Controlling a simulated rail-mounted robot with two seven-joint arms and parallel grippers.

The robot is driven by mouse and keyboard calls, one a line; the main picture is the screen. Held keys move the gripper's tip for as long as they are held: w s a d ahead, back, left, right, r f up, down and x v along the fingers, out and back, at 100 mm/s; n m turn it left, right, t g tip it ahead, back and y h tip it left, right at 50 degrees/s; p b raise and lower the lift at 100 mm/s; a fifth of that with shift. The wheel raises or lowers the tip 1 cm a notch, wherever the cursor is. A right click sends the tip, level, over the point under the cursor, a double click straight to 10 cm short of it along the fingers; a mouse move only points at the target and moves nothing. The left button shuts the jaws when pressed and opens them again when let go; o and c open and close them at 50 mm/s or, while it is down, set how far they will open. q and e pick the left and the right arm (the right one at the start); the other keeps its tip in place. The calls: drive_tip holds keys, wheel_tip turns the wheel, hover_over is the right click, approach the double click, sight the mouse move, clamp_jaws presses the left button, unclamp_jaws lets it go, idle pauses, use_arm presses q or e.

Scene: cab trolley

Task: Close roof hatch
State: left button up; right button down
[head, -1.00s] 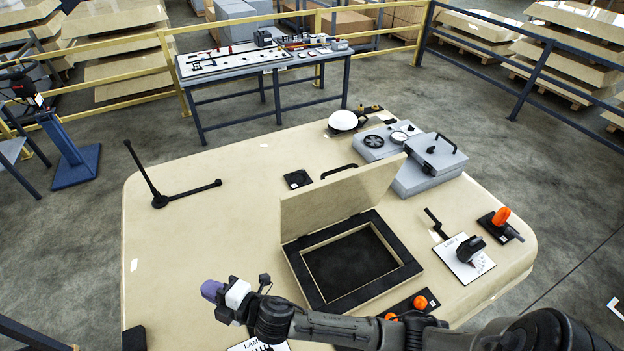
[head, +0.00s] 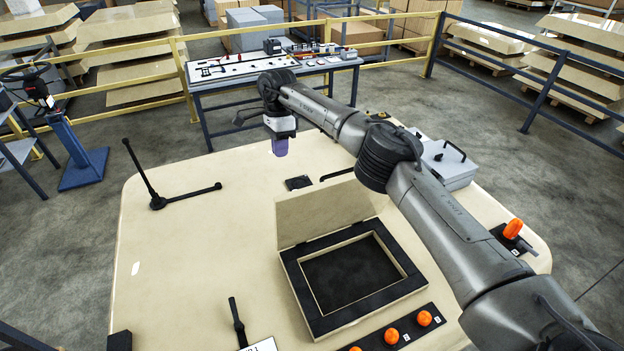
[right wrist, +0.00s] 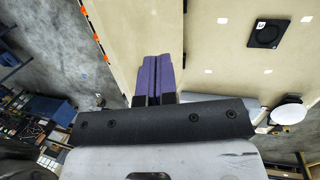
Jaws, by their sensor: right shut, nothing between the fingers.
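The roof hatch has a beige lid (head: 325,212) that stands raised at the back edge of its black frame (head: 400,290). The hatch opening inside the frame is uncovered. My right gripper (head: 280,148), with purple fingertips, is behind the raised lid and higher up, pointing down and apart from it in the head view. Its purple fingers (right wrist: 158,75) are shut together and empty in the right wrist view. A beige panel that looks like the lid (right wrist: 135,40) lies beyond them there. My left gripper is not in view.
A black lever bracket (head: 158,202) stands on the beige roof at the left. Orange knobs (head: 391,336) line a strip in front of the hatch. A grey box (head: 450,165) is behind my right arm. A black square pad (head: 298,183) lies behind the lid.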

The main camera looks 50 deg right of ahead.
drive_tip(key=s+d+r+g, duration=0.1)
drive_tip(key=s+d+r, duration=0.2)
drive_tip(key=d+r, duration=0.15)
drive_tip(key=shift+m+h, duration=0.3)
drive_tip(key=s+a+f+p, duration=0.1)
drive_tip(key=s+f, duration=0.1)
drive_tip(key=f, duration=0.1)
drive_tip(key=s+f+p, duration=0.2)
drive_tip(key=f, duration=0.2)
drive_tip(key=s+a+f+p, duration=0.1)
drive_tip(key=s+f, duration=0.1)
drive_tip(key=f, duration=0.1)
drive_tip(key=shift+s+a+f, duration=0.15)
drive_tip(key=shift+a+f, duration=0.2)
drive_tip(key=shift+f, duration=0.05)
